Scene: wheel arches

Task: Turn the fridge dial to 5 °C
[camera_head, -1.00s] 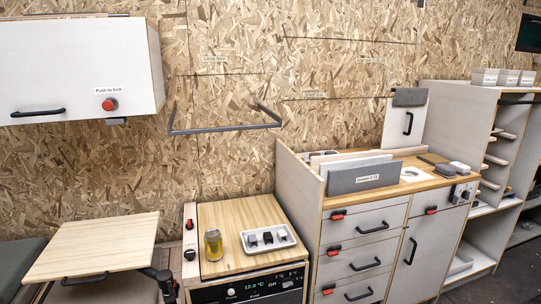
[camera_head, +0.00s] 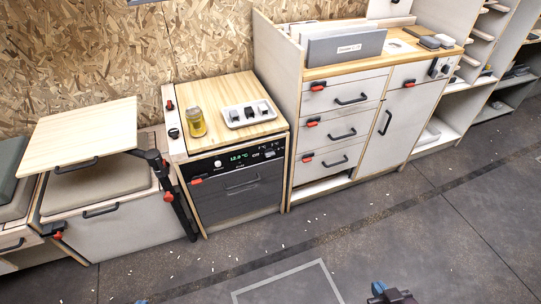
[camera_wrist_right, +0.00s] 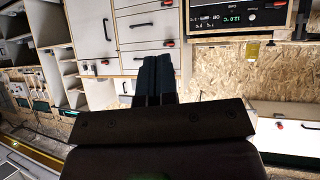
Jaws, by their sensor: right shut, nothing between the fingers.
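The fridge (camera_head: 240,185) has a dark front below a wooden top. Its control panel carries a lit green display (camera_head: 239,156) that reads about 12.0 °C and a small white knob (camera_head: 217,163) left of it. The panel also shows in the right wrist view, at the top, with the display (camera_wrist_right: 232,18) and the knob (camera_wrist_right: 250,17). My right gripper (camera_head: 389,294) is at the bottom edge of the head view, over the floor and well away from the fridge. In the wrist view its dark fingers (camera_wrist_right: 157,62) are together and empty. My left gripper is not in view.
A jar (camera_head: 195,122) and a white tray (camera_head: 249,113) with small dark items stand on the fridge top. A drawer cabinet (camera_head: 340,135) stands to the right. A wooden flap table (camera_head: 80,135) is to the left. The floor (camera_head: 330,235) in front is open.

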